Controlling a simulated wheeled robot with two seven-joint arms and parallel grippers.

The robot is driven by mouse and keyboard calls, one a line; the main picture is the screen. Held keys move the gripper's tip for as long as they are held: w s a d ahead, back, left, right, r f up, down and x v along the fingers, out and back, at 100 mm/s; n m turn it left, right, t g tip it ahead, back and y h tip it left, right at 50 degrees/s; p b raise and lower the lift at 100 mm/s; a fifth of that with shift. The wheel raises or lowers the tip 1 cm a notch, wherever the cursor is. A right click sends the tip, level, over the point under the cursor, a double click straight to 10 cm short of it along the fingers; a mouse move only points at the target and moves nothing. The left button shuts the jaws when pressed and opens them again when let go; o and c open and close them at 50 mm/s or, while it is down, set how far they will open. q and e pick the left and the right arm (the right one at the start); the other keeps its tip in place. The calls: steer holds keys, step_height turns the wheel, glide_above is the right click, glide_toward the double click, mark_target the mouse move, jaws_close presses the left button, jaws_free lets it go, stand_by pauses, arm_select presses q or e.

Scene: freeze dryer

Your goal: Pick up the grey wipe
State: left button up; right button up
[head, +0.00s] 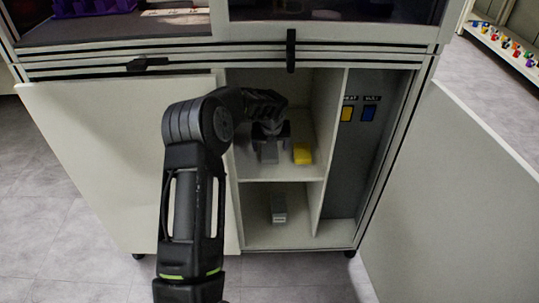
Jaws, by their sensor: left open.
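My left arm reaches into the open cabinet, and my left gripper (271,134) is open over the upper shelf. The grey wipe (268,154) appears as a small grey block on that shelf, just below and in front of the gripper's fingers. Its far part is hidden by the gripper. I cannot tell whether the fingers touch it. A yellow wipe (302,154) lies to its right on the same shelf. My right gripper is out of view.
A grey item (278,208) lies on the lower shelf. A vertical divider (329,130) bounds the shelves on the right; yellow (348,111) and blue (369,113) patches show beyond it. Cabinet doors stand open at left (110,160) and right (455,200).

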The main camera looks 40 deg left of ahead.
mark_target(270, 152)
arm_select(q)
steer(key=x, duration=0.4)
steer(key=shift+s+b, duration=0.1)
steer(key=shift+b, duration=0.25)
steer(key=shift+c, duration=0.2)
steer(key=c, duration=1.4)
